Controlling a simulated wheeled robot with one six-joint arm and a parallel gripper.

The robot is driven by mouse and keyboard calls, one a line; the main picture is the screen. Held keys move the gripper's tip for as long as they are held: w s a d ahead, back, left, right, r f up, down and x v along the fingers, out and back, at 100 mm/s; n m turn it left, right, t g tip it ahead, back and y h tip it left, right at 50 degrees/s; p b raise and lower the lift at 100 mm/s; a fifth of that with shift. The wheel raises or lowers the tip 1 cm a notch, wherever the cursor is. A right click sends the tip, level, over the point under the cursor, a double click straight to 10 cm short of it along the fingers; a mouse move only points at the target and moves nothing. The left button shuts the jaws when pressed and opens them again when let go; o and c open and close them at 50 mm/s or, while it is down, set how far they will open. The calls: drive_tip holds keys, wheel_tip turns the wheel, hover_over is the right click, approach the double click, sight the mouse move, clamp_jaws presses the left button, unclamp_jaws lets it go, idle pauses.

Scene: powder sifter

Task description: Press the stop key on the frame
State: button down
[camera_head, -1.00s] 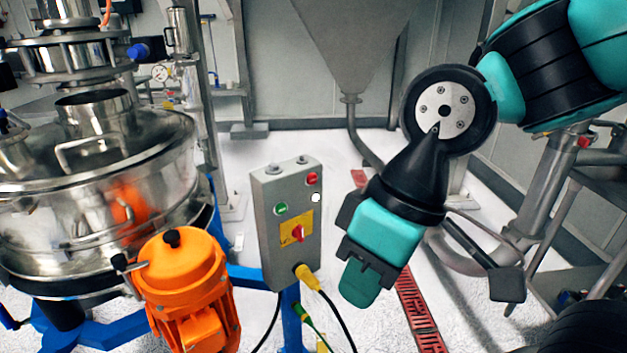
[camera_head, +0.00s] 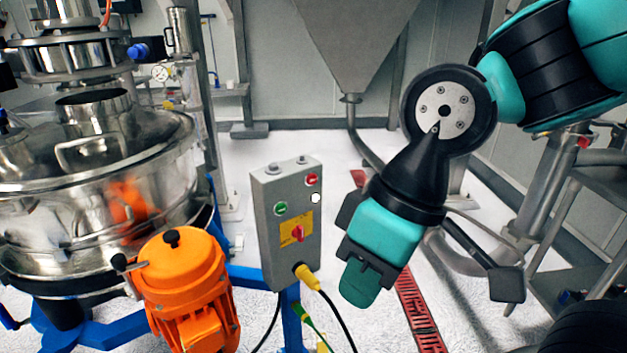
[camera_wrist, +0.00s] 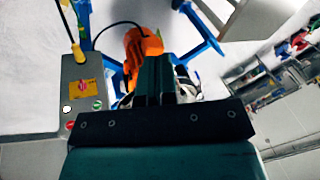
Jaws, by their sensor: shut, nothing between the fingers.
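The grey control box (camera_head: 270,250) stands upright on a blue post in the head view. On its front, a red button (camera_head: 312,180), likely the stop key, sits at the upper right. A green button (camera_head: 280,209) is to its left, a small white button (camera_head: 315,197) below it, and a red switch (camera_head: 298,233) on a yellow plate lower down. My gripper (camera_head: 358,284) is shut and empty, to the right of the box and apart from it. In the wrist view the box (camera_wrist: 75,70) is left of my gripper (camera_wrist: 155,72), and the red button (camera_wrist: 70,125) shows at its lower edge.
A steel sifter (camera_head: 100,200) stands at left with an orange motor (camera_head: 187,285) beside the box. A yellow plug (camera_head: 306,276) and cables hang from the box. A steel hopper (camera_head: 352,45) is behind, and pipework at right.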

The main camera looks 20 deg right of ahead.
drive_tip(key=shift+w, duration=0.1)
drive_tip(key=w+d+f+n+t+y+p, duration=0.1)
drive_tip(key=w+p, duration=0.1)
drive_tip(key=w, duration=0.6)
drive_tip(key=w+d+f+n+t+y+p, duration=0.1)
drive_tip(key=w+t+p, duration=0.15)
drive_tip(key=w, duration=0.55)
drive_tip(key=w+d+f+n+t+h+p, duration=0.1)
drive_tip(key=w+d+f+t+p, duration=0.3)
drive_tip(key=w+d+f, duration=0.6)
drive_tip(key=shift+w+d, duration=0.7)
drive_tip(key=shift+d, duration=0.5)
drive_tip(key=shift+r, duration=0.1)
